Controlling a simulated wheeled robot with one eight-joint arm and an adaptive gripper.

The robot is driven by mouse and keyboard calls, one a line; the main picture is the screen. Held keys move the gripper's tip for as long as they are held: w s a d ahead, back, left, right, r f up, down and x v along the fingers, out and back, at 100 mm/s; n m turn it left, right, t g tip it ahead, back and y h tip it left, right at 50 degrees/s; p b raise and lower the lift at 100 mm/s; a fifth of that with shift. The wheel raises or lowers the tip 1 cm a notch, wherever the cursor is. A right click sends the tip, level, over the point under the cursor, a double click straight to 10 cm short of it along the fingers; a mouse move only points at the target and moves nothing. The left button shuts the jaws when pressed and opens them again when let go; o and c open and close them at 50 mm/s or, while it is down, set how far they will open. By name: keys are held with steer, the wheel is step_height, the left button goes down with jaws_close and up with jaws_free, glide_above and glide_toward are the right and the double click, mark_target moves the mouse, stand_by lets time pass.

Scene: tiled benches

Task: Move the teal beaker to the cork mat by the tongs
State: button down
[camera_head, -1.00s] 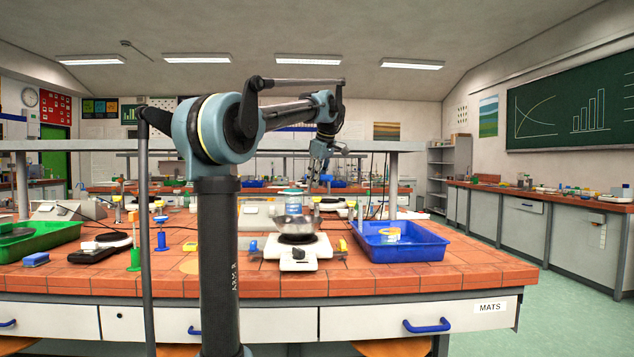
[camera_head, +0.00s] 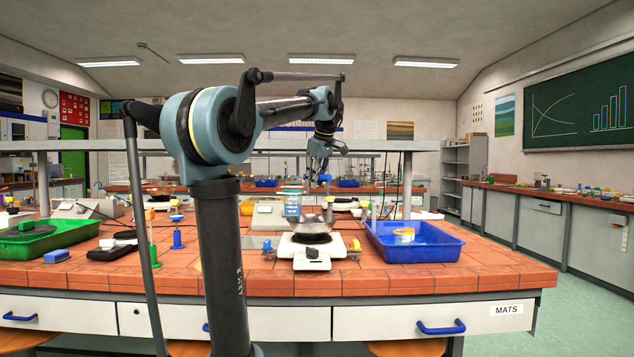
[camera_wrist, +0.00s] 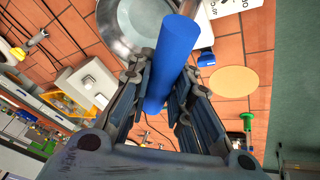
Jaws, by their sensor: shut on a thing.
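My gripper (camera_head: 319,172) is high above the bench, shut on a blue cylinder (camera_wrist: 172,62). The wrist view shows the cylinder between both fingers, sticking out past their tips. It looks plain and solid blue, and I cannot tell whether it is a beaker. A round tan mat, like cork (camera_wrist: 234,82), lies on bare tiles in the wrist view, right of the held cylinder. I cannot make out the tongs.
The metal bowl (camera_head: 312,223) sits on a white balance (camera_head: 311,258). A blue tray (camera_head: 440,245) is to its right and a green tray (camera_head: 35,240) is far left. A green stand (camera_wrist: 246,122) is near the mat. A shelf (camera_head: 235,146) spans above the bench.

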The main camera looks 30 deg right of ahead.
steer(key=shift+a, duration=1.65)
steer(key=a, duration=1.1)
steer(key=shift+a, duration=0.4)
steer(key=a, duration=1.1)
steer(key=shift+a, duration=0.4)
stand_by(0.5)
steer(key=shift+w, duration=0.1)
steer(key=shift+w, duration=2.3)
steer(key=shift+f, duration=0.1)
